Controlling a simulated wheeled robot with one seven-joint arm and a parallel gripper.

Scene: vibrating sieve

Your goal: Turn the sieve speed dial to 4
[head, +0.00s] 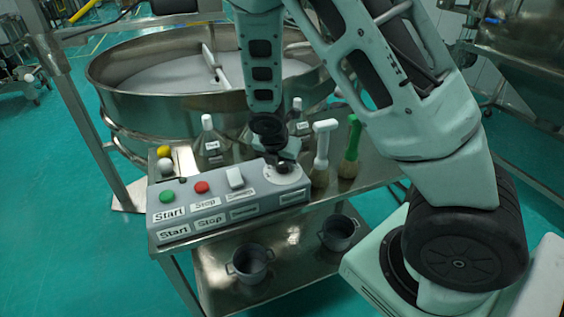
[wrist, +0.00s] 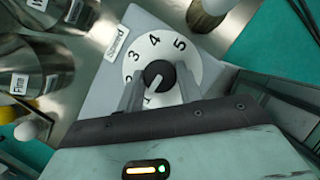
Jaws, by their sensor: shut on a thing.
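The speed dial is a white disc (wrist: 137,62) with numbers 1 to 5 and a black knob (wrist: 158,74) at its centre. In the wrist view the knob's white mark points down-left, towards the 1. My gripper (wrist: 160,82) is shut on the knob, with one finger on each side. In the head view my gripper (head: 283,158) comes down from above onto the dial disc (head: 287,175) at the right end of the grey control box (head: 230,208). The knob is largely hidden by my gripper there.
The box also carries a green button (head: 167,196), a red button (head: 202,187) and a white switch (head: 235,177). Bottles (head: 210,140) and upright brushes (head: 322,150) stand close behind and right on the metal table. The round sieve (head: 140,105) is behind.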

